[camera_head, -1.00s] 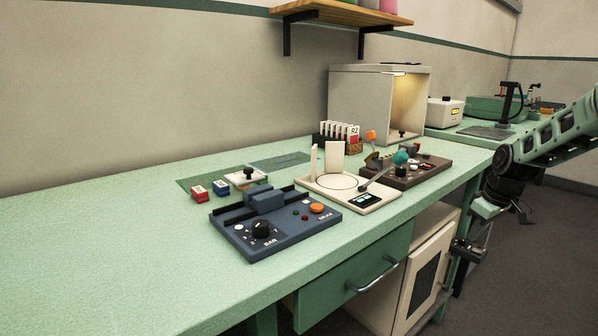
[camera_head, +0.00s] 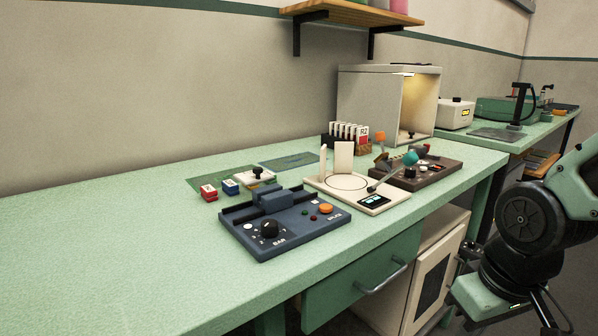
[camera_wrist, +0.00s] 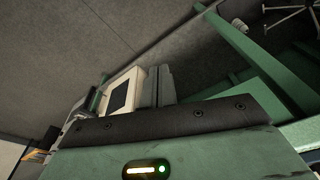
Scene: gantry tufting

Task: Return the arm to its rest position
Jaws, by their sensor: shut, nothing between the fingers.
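My arm (camera_head: 540,220) shows at the right edge of the head view, folded low beside the bench and out over the floor. My gripper (camera_wrist: 158,86) shows in the wrist view as two grey fingers close together, with nothing between them. It is below bench-top height, near the white cabinet (camera_wrist: 122,95) under the bench, and touches nothing that I can make out. In the head view my wrist hangs at the lower right, partly cut off by the frame edge.
The green bench (camera_head: 110,250) carries a blue press device (camera_head: 285,225), a cream plate device (camera_head: 350,190), a brown console (camera_head: 425,172) and a lit booth (camera_head: 375,105). A drawer handle (camera_head: 382,278) juts out below the bench top. Floor is open at the lower right.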

